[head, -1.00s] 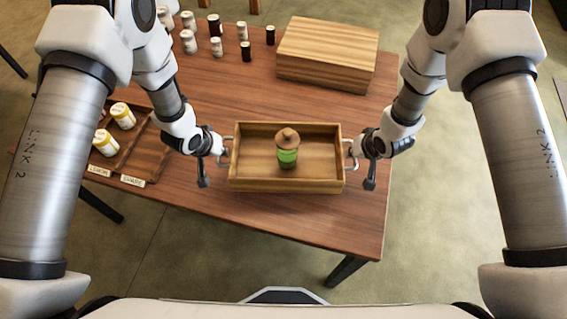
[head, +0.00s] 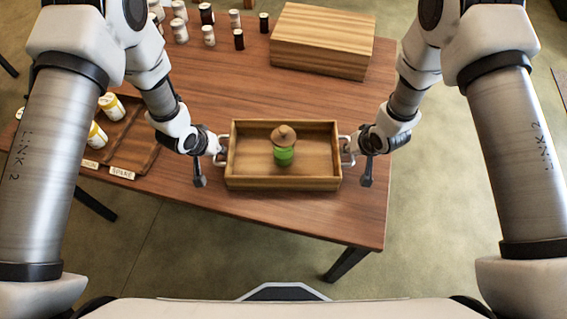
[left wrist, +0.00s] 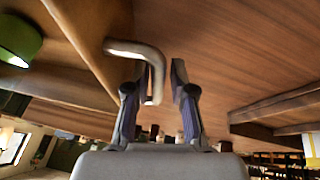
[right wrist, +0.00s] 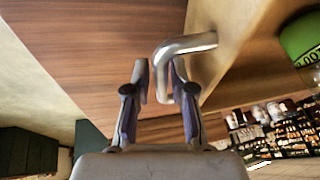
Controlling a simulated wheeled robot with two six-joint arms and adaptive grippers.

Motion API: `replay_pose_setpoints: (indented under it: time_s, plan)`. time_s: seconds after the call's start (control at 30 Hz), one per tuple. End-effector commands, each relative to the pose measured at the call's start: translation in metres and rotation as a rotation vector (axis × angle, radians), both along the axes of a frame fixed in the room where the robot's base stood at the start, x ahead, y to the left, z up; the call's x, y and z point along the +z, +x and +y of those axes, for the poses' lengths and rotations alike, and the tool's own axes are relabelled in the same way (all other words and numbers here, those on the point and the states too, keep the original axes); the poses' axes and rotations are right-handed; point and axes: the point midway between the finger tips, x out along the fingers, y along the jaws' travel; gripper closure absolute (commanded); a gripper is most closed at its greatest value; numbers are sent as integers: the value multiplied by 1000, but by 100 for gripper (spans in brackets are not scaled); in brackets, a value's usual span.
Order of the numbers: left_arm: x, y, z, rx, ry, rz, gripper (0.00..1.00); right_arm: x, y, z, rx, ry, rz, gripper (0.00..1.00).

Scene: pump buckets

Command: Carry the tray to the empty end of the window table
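The tray (head: 283,184) is a wooden open box with a metal handle at each end. It is over the front part of the brown table (head: 300,220); whether it touches the tabletop is unclear. A green jar (head: 284,156) with a brown hat-like top stands upright inside. My left gripper (head: 217,160) is at the left handle (left wrist: 150,55), which lies between its fingers in the left wrist view (left wrist: 160,80). My right gripper (head: 350,160) is at the right handle (right wrist: 180,47), also between its fingers in the right wrist view (right wrist: 162,80). Both look shut on the handles.
A closed wooden box (head: 322,42) is at the table's back right. Several small jars (head: 208,37) stand at the back left. A dark divided tray (head: 140,150) with yellow-lidded bottles (head: 96,134) is at left. Bare tabletop surrounds the held tray; floor shows at right.

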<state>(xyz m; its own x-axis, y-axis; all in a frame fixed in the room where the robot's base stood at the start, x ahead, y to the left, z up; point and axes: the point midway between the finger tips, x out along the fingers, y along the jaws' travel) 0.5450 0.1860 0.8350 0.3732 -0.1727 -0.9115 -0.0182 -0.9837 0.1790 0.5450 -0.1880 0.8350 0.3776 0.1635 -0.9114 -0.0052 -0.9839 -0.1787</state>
Motion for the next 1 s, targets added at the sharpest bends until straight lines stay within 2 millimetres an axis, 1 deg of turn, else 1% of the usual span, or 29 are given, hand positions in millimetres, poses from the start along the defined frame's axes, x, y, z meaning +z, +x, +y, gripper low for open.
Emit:
replay_pose_setpoints:
  time_s: [0.27, 0.37, 0.47, 0.57, 0.7, 0.8, 0.9, 1.0]
  plan:
    - [2, 1, -1, -5, -1, -4, 64, 2, 1, 1, 5, 0, -3, 64]
    - [7, -1, -1, -6, -1, -4, 64, 2, 1, 1, 6, 0, -4, 64]
    - [20, -6, 2, -6, -1, -5, 64, 2, 1, 1, 7, 0, -4, 64]
    - [42, -14, 6, -4, 0, -6, 64, 2, 1, 2, 7, 0, -4, 64]
    - [76, -29, 13, -5, -1, -7, 64, 2, 1, 2, 7, 0, -4, 64]
    - [95, -37, 16, -5, -1, -6, 64, 2, 1, 2, 7, 0, -4, 64]
    - [107, -43, 19, -4, 0, -4, 64, 2, 1, 2, 8, 0, -4, 64]
    - [112, -45, 20, -4, 0, -4, 64, 5, 0, 1, 7, 0, -5, 64]
